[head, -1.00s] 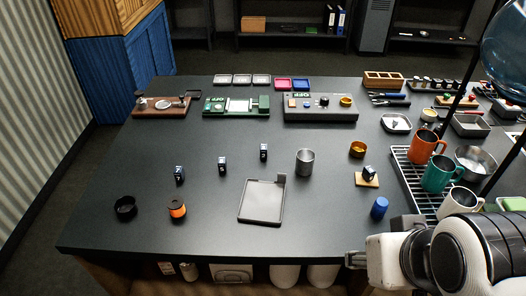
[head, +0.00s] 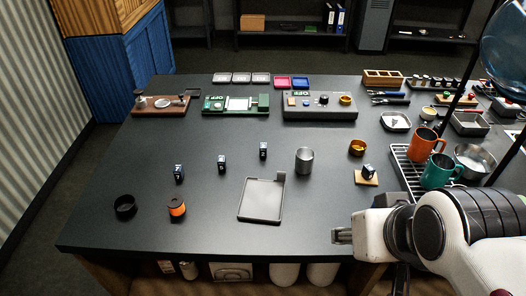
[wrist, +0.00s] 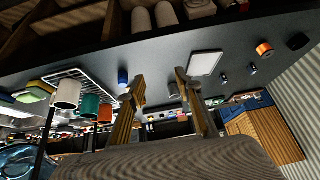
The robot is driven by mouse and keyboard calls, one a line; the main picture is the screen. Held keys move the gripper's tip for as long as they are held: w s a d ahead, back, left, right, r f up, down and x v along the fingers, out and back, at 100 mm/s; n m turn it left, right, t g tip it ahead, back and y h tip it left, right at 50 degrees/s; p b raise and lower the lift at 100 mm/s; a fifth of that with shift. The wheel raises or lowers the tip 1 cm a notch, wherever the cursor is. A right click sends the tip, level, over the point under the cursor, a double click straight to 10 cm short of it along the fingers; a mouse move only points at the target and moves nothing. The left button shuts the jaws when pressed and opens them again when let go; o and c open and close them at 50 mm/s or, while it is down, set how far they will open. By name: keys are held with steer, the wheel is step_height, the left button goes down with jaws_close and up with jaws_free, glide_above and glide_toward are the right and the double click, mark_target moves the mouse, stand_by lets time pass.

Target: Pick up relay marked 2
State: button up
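Several small black relays with white markings are in the head view. One stands at the left (head: 179,173), one in the middle (head: 222,164) and one farther back (head: 264,150). Another black block (head: 368,170) sits tilted on a small tan pad (head: 366,181). The numbers are too small to read surely. My gripper (head: 342,236) is at the table's front edge, right of and nearer than the relays, apart from them. In the wrist view its two fingers (wrist: 160,76) are spread with nothing between them.
A grey tray (head: 262,203) lies mid-table, with a metal cup (head: 304,161) behind it. An orange-black jar (head: 177,208) and a black ring (head: 125,206) stand front left. A rack with mugs (head: 425,146) is at right. A blue cylinder (wrist: 123,76) shows in the wrist view.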

steer(key=w+a+f+t+y, duration=0.1)
steer(key=w+a+f+t, duration=0.1)
steer(key=w+a, duration=0.5)
steer(key=w+a+f+t, duration=0.1)
steer(key=w+a+f, duration=0.1)
steer(key=w, duration=0.9)
steer(key=w+a+f+t+y, duration=0.1)
steer(key=w+a+f+t, duration=0.1)
steer(key=w+a, duration=0.5)
steer(key=t+h, duration=0.2)
glide_toward(262, 146)
steer(key=shift+w+a, duration=0.2)
steer(key=shift+w, duration=0.05)
steer(key=shift+w+f+h, duration=0.2)
steer(key=shift+f+h, duration=0.1)
steer(key=shift+f, duration=0.15)
steer(key=shift+w, duration=0.1)
steer(key=shift+x, duration=1.2)
steer(key=shift+w, duration=0.15)
